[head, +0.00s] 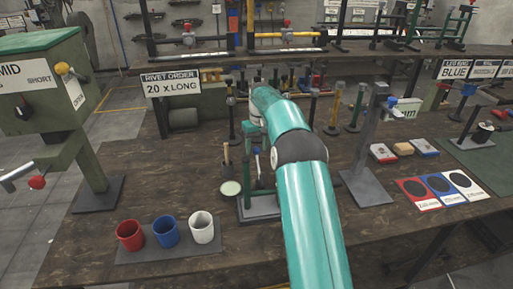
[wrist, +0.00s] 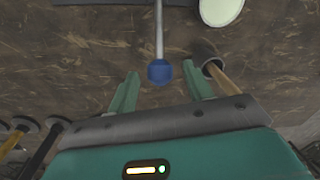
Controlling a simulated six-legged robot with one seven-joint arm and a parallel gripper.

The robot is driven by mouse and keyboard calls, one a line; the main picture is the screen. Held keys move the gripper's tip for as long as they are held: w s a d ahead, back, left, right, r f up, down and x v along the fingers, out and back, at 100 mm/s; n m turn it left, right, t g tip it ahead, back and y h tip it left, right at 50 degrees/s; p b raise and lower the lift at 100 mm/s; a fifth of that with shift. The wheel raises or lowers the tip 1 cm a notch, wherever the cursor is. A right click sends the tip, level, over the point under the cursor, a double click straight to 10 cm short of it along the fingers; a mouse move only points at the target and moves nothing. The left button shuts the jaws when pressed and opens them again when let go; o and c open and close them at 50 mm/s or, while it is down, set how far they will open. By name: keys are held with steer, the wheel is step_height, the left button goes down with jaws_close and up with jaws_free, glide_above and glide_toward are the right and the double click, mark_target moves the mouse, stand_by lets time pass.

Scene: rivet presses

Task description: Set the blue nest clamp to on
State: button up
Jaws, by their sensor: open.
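A blue ball knob (wrist: 160,71) on a thin metal rod shows in the wrist view; I take it for the blue nest clamp's handle. My gripper (wrist: 161,78) is open, with its two green fingers on either side of the knob in the picture. I cannot tell whether the knob lies at fingertip depth; no contact shows. In the head view a green press frame on a grey base (head: 258,207) stands beside my teal arm. The arm hides much of that press, and my gripper is not clearly seen there.
A wooden-handled tool in a dark holder (wrist: 211,66) is close to the right finger, and a pale round disc (head: 230,188) is nearby. Red (head: 130,235), blue (head: 166,231) and white (head: 201,227) cups stand front left. A grey post (head: 372,140) stands right of my arm.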

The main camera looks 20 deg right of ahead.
steer(key=shift+f, duration=0.35)
jaws_close()
